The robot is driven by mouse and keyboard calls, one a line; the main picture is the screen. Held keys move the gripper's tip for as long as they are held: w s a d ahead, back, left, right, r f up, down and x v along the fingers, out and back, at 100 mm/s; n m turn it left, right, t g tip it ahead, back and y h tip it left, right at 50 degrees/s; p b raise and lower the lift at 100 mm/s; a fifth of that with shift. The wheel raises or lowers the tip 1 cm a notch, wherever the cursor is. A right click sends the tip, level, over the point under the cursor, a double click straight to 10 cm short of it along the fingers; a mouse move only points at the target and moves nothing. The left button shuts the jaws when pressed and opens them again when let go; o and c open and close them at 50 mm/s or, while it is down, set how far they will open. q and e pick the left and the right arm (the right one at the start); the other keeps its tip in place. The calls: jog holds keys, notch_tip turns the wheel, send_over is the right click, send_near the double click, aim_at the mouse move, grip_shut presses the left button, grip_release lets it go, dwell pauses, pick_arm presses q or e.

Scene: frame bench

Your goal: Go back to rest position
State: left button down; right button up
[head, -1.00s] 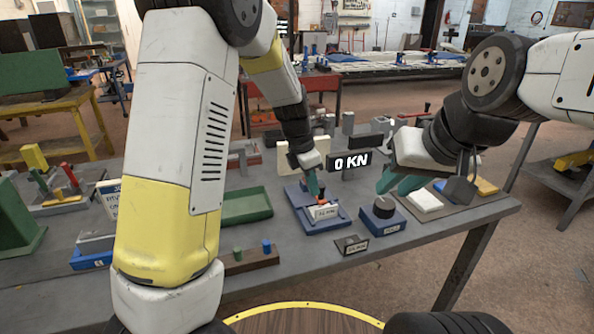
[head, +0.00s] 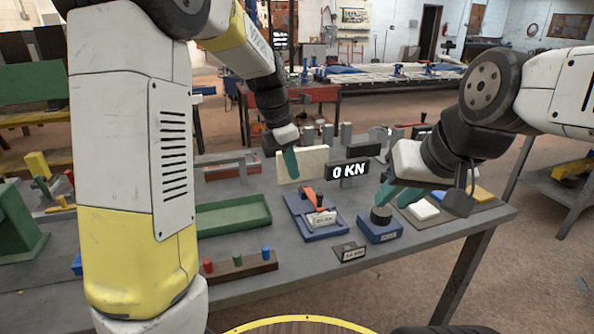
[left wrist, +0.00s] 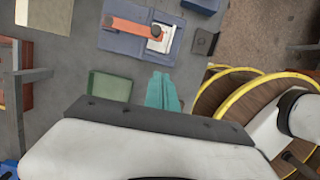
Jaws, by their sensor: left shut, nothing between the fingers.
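My left gripper (head: 290,161) is shut and empty. It hangs above the bench, up and left of a blue fixture (head: 322,234) with an orange lever (head: 312,199) and a white labelled block. In the left wrist view its teal fingers (left wrist: 162,92) are together, and the fixture (left wrist: 122,43) with the lever lying across it is beyond them, apart. My right gripper (head: 398,195) has its two teal fingers apart, by a blue block with a black knob (head: 381,215). Whether the fingers touch the knob cannot be told.
A black display (head: 347,171) reads 0 KN behind the fixture. A green tray (head: 232,216) and a peg rack (head: 240,266) are to the left. A small label stand (head: 349,252) is near the front edge. A white block (head: 422,210) lies right of the knob.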

pick_arm(q)
jog(key=s+a+r+m+t, duration=0.2)
jog(key=s+a+r+m, duration=0.1)
jog(key=s+m, duration=0.8)
jog(key=s+a+r+m+t, duration=0.3)
jog(key=s+a+m, duration=0.3)
jog(key=s+m, duration=0.5)
jog(key=shift+s+a+r+m, duration=0.2)
jog(key=shift+a+r+m, duration=0.1)
jog(key=shift+r+m, duration=0.35)
